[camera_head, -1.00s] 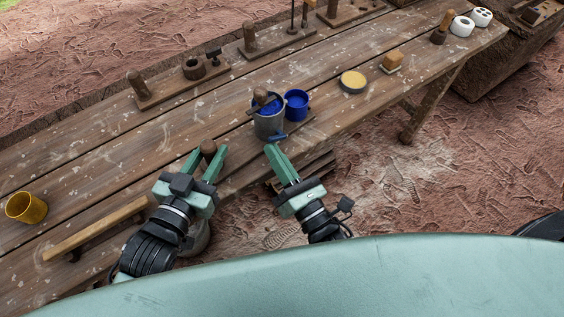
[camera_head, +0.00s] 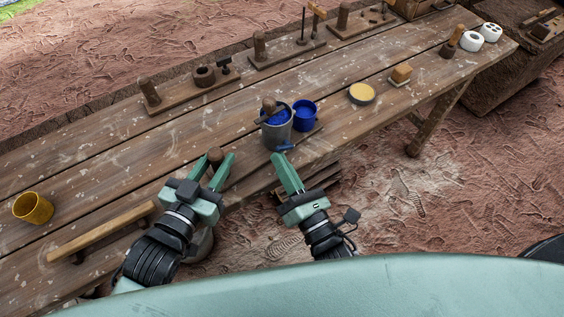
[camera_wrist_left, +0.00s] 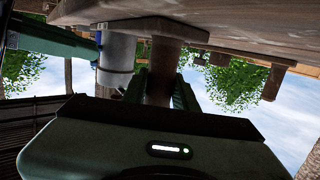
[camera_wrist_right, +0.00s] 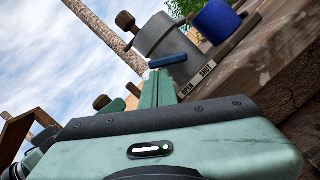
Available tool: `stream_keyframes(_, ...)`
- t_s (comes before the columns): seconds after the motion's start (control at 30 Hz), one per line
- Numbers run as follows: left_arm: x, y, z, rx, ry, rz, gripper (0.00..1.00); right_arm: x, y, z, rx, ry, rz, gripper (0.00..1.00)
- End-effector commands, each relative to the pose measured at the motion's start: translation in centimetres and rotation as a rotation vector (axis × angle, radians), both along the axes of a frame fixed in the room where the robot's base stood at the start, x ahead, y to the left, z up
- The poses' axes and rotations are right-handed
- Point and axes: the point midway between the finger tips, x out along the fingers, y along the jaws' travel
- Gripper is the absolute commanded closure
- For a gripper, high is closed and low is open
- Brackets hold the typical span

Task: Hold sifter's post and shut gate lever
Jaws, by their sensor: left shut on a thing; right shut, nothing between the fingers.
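The sifter is a grey can (camera_head: 277,131) with blue powder in it and a wooden-handled tool across its top. Its blue gate lever (camera_head: 286,146) sticks out low on the near side; it also shows in the right wrist view (camera_wrist_right: 167,61). A small OPEN/SHUT label (camera_wrist_right: 197,78) lies below it; I cannot tell which word it points to. My left gripper (camera_head: 217,163) is shut on the upright brown wooden post (camera_wrist_left: 159,72), left of the can. My right gripper (camera_head: 282,162) is shut and empty, its tips just in front of the lever; contact is unclear.
A blue mug (camera_head: 305,115) stands right behind the can. A yellow cup (camera_head: 33,208) is at the far left of the bench (camera_head: 110,165). A round yellow-topped tin (camera_head: 362,94) and a block (camera_head: 401,74) stand to the right. Wooden post stands line the far edge.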

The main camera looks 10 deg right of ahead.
Motion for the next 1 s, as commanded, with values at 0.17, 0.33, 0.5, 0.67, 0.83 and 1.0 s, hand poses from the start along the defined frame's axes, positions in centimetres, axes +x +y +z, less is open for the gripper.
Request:
stream_keyframes(0.17, 0.0, 0.0, 0.0, 0.0, 0.001, 0.0, 1.0, 0.0, 0.0, 0.3, 0.047, 0.023, -0.002, 1.0)
stream_keyframes(0.33, 0.0, 0.0, 0.0, 0.0, 0.001, 0.0, 1.0, 0.1, 0.0, 0.8, 0.135, 0.067, -0.002, 1.0)
stream_keyframes(0.5, 0.0, 0.0, 0.0, 0.001, 0.0, 0.001, 1.0, 0.1, -0.1, 1.4, 0.266, 0.137, -0.001, 1.0)
stream_keyframes(0.67, 0.0, 0.0, 0.0, 0.001, 0.0, 0.001, 1.0, 0.2, -0.4, 2.1, 0.402, 0.207, -0.001, 1.0)
stream_keyframes(0.83, 0.0, 0.0, 0.0, 0.001, 0.0, 0.001, 1.0, 0.3, -0.6, 2.6, 0.538, 0.28, -0.001, 1.0)
stream_keyframes(1.0, 0.0, 0.0, 0.0, 0.001, 0.0, 0.001, 1.0, 0.5, -0.9, 3.1, 0.657, 0.342, 0.0, 1.0)
